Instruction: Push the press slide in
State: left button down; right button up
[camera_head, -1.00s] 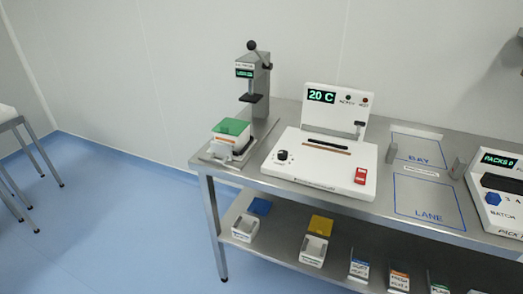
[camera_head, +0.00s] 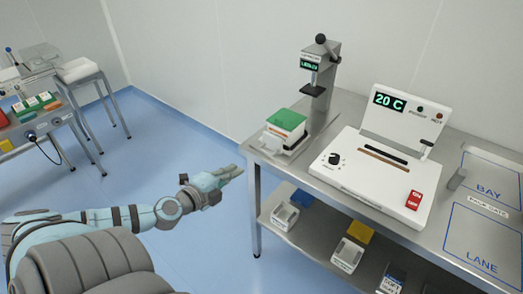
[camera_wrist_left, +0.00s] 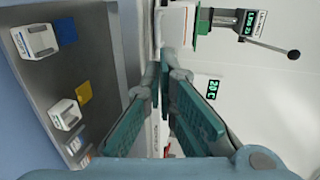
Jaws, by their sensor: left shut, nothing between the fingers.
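The press (camera_head: 320,72) stands at the left end of the steel table, with a lever and ball knob on top. Its slide (camera_head: 283,148) sits out in front of the press head and carries a white box with a green top (camera_head: 287,121). My left gripper (camera_head: 236,171) is shut and empty, in front of the table's left end, left of and apart from the slide. In the left wrist view its fingers (camera_wrist_left: 165,78) point toward the green-topped box (camera_wrist_left: 203,20), and they partly hide what lies behind. My right gripper is not in view.
A white heater unit (camera_head: 375,178) reading 20 C stands right of the press. Small bins (camera_head: 285,215) and a yellow lid (camera_head: 360,231) are on the lower shelf. Another bench (camera_head: 35,115) and a stool (camera_head: 78,70) stand at far left. The floor between is clear.

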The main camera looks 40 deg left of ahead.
pick_arm(q)
jog(key=b, duration=1)
send_near(267, 152)
jog(key=f, duration=0.1)
jog(key=x, duration=0.2)
jog(key=b+x, duration=0.2)
jog(key=x, duration=0.1)
jog(key=shift+w+a+r, duration=0.2)
jog(key=shift+w+r, duration=0.15)
jog(key=shift+w, duration=0.1)
jog(key=shift+w+b, duration=0.3)
jog(key=shift+w, duration=0.1)
